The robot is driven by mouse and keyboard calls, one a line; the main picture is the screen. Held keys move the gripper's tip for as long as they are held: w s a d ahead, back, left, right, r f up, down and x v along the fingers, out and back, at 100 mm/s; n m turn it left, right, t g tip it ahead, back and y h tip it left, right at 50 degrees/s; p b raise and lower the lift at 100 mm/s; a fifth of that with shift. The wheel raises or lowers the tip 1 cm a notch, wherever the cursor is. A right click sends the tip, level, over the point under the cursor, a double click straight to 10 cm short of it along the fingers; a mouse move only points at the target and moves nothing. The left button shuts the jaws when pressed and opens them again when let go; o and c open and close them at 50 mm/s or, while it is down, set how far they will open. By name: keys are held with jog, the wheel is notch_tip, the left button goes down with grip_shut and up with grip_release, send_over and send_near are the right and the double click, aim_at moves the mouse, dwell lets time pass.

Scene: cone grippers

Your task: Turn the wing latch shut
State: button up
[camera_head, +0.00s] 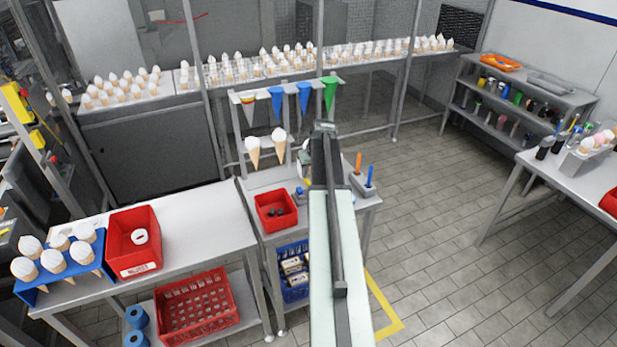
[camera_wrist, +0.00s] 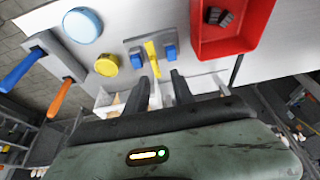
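The wing latch shows in the wrist view as a yellow lever (camera_wrist: 152,57) on a small grey plate with a blue block on either side. The lever points from the plate toward my gripper (camera_wrist: 160,76). My gripper's two dark fingers are apart, one on each side of the lever's near end, with nothing clamped between them. I cannot tell whether a finger touches the lever. In the head view my arm reaches over the small work table (camera_head: 345,207) and hides most of the latch; my gripper (camera_head: 325,128) shows at its far end.
A red bin (camera_wrist: 230,50) with dark pieces stands right of the latch in the wrist view. A yellow knob (camera_wrist: 106,65), a light-blue disc (camera_wrist: 83,25) and a holder with blue (camera_wrist: 22,72) and orange (camera_wrist: 62,98) handles lie left. A cone rack (camera_head: 282,92) stands behind the table.

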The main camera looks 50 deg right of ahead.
aim_at(309, 182)
jog(key=b+x, duration=0.5)
jog(key=d+b+x, duration=0.1)
jog(key=b+x, duration=0.1)
jog(key=x, duration=0.1)
jog(key=shift+s, duration=0.2)
jog(key=shift+r, duration=0.1)
grip_shut()
jog(key=shift+s+a, duration=0.1)
